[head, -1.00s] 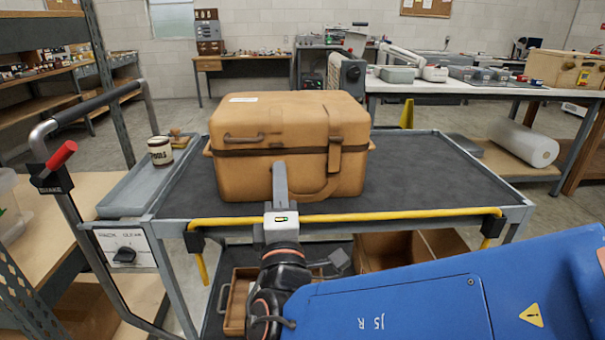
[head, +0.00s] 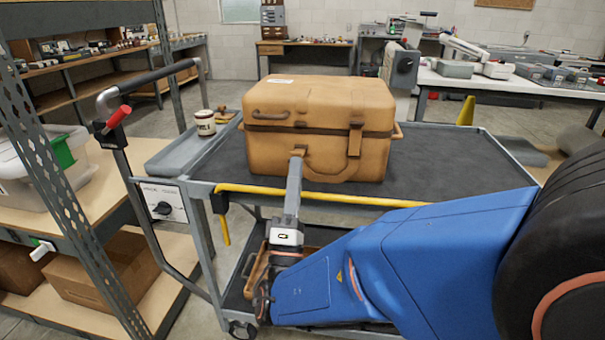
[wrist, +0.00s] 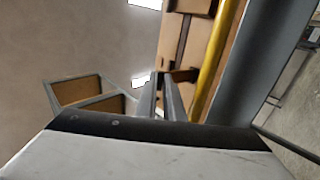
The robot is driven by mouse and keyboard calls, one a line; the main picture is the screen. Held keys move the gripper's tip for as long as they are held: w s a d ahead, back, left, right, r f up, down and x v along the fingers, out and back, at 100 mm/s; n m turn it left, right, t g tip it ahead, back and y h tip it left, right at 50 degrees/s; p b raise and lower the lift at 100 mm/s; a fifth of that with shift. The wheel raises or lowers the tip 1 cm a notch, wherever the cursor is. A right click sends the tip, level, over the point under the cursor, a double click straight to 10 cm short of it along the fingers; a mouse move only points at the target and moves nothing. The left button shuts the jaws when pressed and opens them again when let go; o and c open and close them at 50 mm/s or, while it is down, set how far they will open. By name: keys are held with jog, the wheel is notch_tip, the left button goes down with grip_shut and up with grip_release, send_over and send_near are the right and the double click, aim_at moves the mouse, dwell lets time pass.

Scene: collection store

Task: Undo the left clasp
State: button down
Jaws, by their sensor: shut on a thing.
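A tan case (head: 320,95) with a dark band round its middle stands on the grey cart top (head: 455,160). The right clasp (head: 355,138) crosses the band. The left clasp (head: 301,150) shows as a brown tab below the band, at my gripper's tips. My gripper (head: 297,160) reaches up over the cart's front edge and is shut on the left clasp; the fingers hide part of it. In the wrist view, the gripper fingers (wrist: 161,95) point at the case front (wrist: 174,40), with a dark brown piece at their tips.
A yellow bar (head: 320,197) runs along the cart's front edge, close to my gripper. A metal shelf post (head: 70,170) is at left. The cart top right of the case is clear.

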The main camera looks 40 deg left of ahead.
jog(key=shift+f, duration=0.1)
dwell(0.5)
jog(key=c, duration=2.2)
grip_release()
jog(key=shift+w, duration=0.1)
jog(key=shift+o, duration=0.2)
jog(key=shift+f, duration=0.1)
jog(key=v, duration=0.7)
jog(key=shift+f, duration=0.15)
